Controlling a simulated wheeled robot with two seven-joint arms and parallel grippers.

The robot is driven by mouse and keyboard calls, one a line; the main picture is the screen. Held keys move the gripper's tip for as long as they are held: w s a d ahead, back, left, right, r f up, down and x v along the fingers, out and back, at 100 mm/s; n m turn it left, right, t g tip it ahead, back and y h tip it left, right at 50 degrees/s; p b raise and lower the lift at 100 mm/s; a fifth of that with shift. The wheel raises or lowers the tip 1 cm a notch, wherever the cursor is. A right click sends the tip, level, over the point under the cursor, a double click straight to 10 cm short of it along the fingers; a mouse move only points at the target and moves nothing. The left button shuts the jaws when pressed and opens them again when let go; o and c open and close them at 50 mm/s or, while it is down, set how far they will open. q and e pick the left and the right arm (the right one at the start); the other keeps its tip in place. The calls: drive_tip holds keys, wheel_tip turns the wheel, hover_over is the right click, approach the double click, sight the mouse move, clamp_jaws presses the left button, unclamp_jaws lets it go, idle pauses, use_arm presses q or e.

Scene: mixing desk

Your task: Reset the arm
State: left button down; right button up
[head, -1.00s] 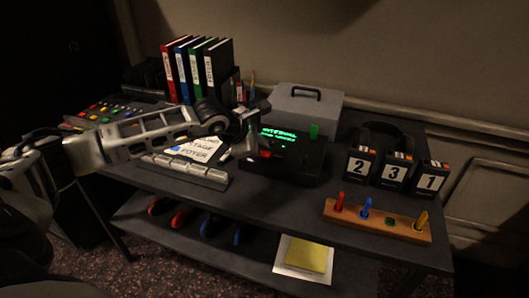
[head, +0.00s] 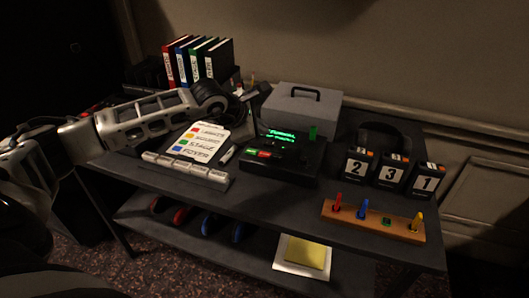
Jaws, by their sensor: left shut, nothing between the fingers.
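My left arm comes in from the left over the desk (head: 285,200). My left gripper (head: 254,130) is shut and empty, with its fingers pointing down behind the black device, above the desk; whether it touches anything is hard to tell. The black device (head: 290,160) has a lit green display, a red button and a green button on its front. My right gripper is not in view.
A grey box with a handle (head: 303,108) stands behind the device. Binders (head: 200,62) stand at the back left. A colour-labelled sheet (head: 203,143) lies left of the device. Numbered packs (head: 393,170) and a wooden peg board (head: 373,221) are at the right.

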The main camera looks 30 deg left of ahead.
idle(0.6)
use_arm(q)
drive_tip(key=s+d+f+n+t+h, duration=0.1)
drive_tip(key=s+d+n+h, duration=0.35)
drive_tip(key=d, duration=0.35)
drive_tip(key=s+d+n+t+h, duration=0.1)
drive_tip(key=s+d+n+h, duration=0.2)
drive_tip(key=d+n, duration=0.45)
drive_tip(key=s+d+f+n+t+h, duration=0.1)
drive_tip(key=s+d+n+h, duration=0.25)
drive_tip(key=d, duration=0.55)
drive_tip(key=s+a+f+n+y, duration=0.1)
drive_tip(key=s+f+n+y, duration=0.3)
drive_tip(key=n, duration=1)
drive_tip(key=s+a+f+n+g+y, duration=0.1)
drive_tip(key=s+f+n+y, duration=0.4)
drive_tip(key=s+f+n, duration=0.5)
drive_tip(key=a+f+n, duration=0.1)
drive_tip(key=n, duration=0.4)
drive_tip(key=shift+a, duration=0.25)
